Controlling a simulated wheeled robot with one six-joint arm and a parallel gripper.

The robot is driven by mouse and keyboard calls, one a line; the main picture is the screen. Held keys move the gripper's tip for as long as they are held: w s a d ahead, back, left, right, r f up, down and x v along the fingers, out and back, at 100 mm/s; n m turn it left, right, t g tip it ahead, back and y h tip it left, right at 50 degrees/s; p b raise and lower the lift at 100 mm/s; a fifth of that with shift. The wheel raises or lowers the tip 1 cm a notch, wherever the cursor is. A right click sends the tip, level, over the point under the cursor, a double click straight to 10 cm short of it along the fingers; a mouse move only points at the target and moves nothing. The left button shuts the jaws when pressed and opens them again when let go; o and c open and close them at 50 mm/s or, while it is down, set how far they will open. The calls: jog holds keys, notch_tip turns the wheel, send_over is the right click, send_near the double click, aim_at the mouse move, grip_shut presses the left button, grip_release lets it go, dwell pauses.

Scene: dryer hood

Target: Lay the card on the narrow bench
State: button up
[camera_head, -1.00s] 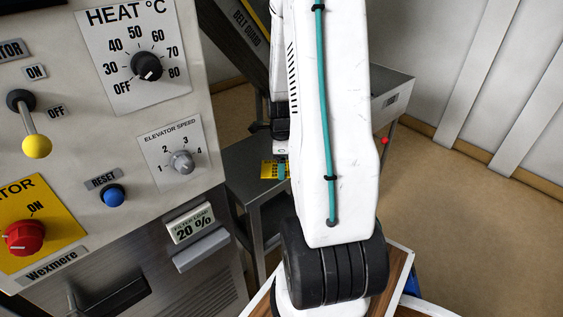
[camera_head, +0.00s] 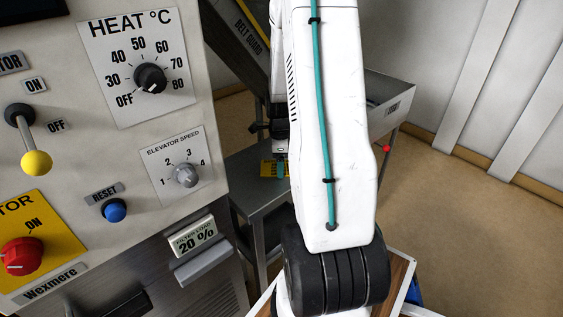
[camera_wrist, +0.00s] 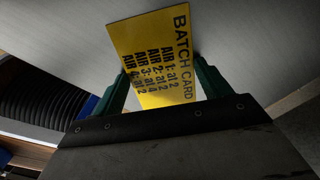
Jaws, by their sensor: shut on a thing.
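The yellow card (camera_wrist: 150,45), printed "BATCH CARD" with several lines of text, is held between the teal fingers of my gripper (camera_wrist: 160,70) in the wrist view. My gripper is shut on it. In the head view the card (camera_head: 268,169) shows beside my arm, above or at the top of a grey metal bench (camera_head: 245,190). Whether the card touches the bench cannot be told. My arm hides the bench's right part. A pale grey surface fills much of the wrist view behind the card.
The dryer's control panel (camera_head: 115,170) stands close on the left, with a yellow-tipped lever (camera_head: 35,160) and knobs. A belt guard (camera_head: 240,35) rises behind the bench. A grey metal unit (camera_head: 395,95) and red ball (camera_head: 386,149) are right of my arm. Floor is clear farther right.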

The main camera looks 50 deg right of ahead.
jog(key=o, duration=1)
jog(key=shift+r, duration=0.15)
notch_tip(320, 180, up, 8)
jog(key=shift+f, duration=0.2)
